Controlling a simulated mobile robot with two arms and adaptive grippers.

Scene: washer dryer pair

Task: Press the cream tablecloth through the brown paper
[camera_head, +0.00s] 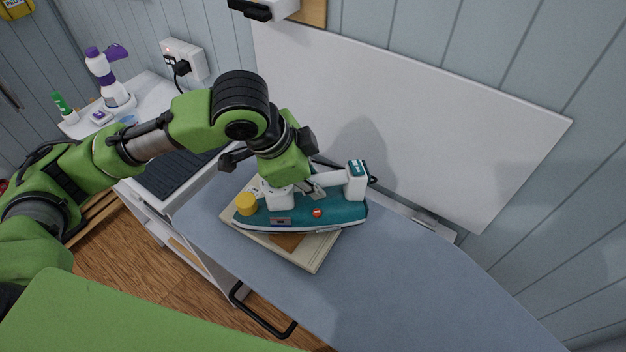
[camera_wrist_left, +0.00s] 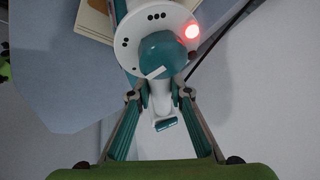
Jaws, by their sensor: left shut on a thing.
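A teal and white iron (camera_head: 300,212) with a yellow cap sits on the folded cream tablecloth (camera_head: 308,258) on the blue ironing board. A bit of brown paper (camera_head: 287,241) shows under the iron's near side; the iron hides the rest. My left gripper (camera_head: 311,190) is shut on the iron's white handle from above. In the left wrist view the iron (camera_wrist_left: 160,60) lies between the fingers of my left gripper (camera_wrist_left: 160,97), and a red light glows on it. My right gripper is not in view.
The ironing board (camera_head: 400,285) has clear room to the right. A white panel (camera_head: 420,130) stands on the wall behind it. At the back left, a white shelf holds a purple-and-white spray bottle (camera_head: 107,78) and a green-capped bottle (camera_head: 63,106), near a wall socket (camera_head: 183,61).

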